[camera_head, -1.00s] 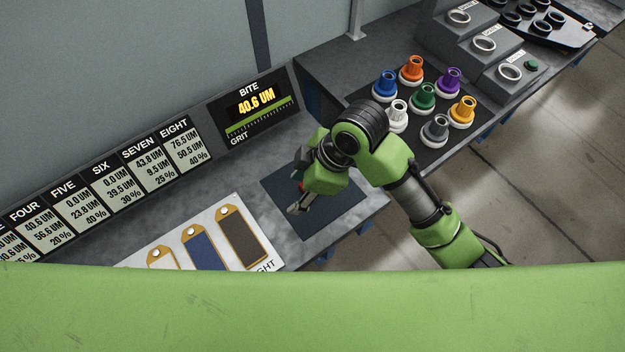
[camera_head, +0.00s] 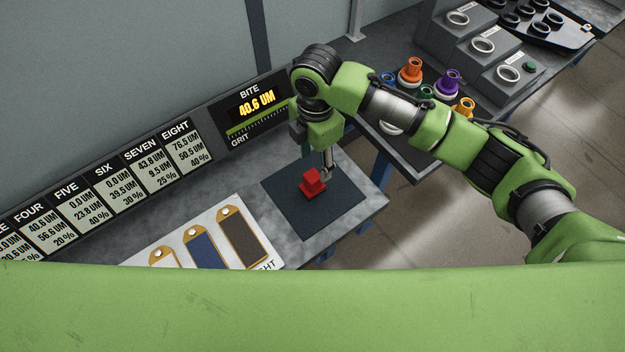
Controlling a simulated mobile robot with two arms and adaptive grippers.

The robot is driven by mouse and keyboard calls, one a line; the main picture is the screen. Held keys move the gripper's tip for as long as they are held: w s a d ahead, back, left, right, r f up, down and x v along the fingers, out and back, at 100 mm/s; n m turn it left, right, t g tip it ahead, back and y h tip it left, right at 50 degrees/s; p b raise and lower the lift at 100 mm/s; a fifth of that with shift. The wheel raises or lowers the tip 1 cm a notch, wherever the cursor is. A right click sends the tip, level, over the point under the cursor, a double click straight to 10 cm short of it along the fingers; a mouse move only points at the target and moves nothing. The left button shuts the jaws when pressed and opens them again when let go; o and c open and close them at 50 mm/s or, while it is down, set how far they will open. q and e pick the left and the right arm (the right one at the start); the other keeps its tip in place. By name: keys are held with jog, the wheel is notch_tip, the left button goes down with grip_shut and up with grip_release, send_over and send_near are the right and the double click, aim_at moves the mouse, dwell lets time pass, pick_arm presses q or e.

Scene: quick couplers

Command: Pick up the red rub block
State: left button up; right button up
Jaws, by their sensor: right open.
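The red rub block (camera_head: 312,183) sits on the dark square mat (camera_head: 322,220) at the right end of the near bench. It looks like a red base with a smaller raised grip on top. My left gripper is not in view.
A display (camera_head: 255,103) reading 40.6 UM stands behind the bench, with a row of numbered panels to its left. A white board (camera_head: 215,250) with tag-shaped swatches lies left of the mat. Coloured couplers (camera_head: 410,72) stand on the other bench, partly behind my right arm.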

aim_at(312, 175)
jog(key=shift+f, duration=0.95)
jog(key=shift+s+a+f+p, duration=0.1)
jog(key=shift+f+p, duration=0.35)
jog(key=shift+f, duration=0.15)
jog(key=f, duration=0.1)
jog(key=f+p, duration=0.1)
jog(key=f, duration=0.1)
jog(key=shift+s+a+f, duration=0.1)
jog(key=shift+a+f, duration=0.1)
jog(key=shift+f, duration=0.4)
jog(key=c, duration=1.2)
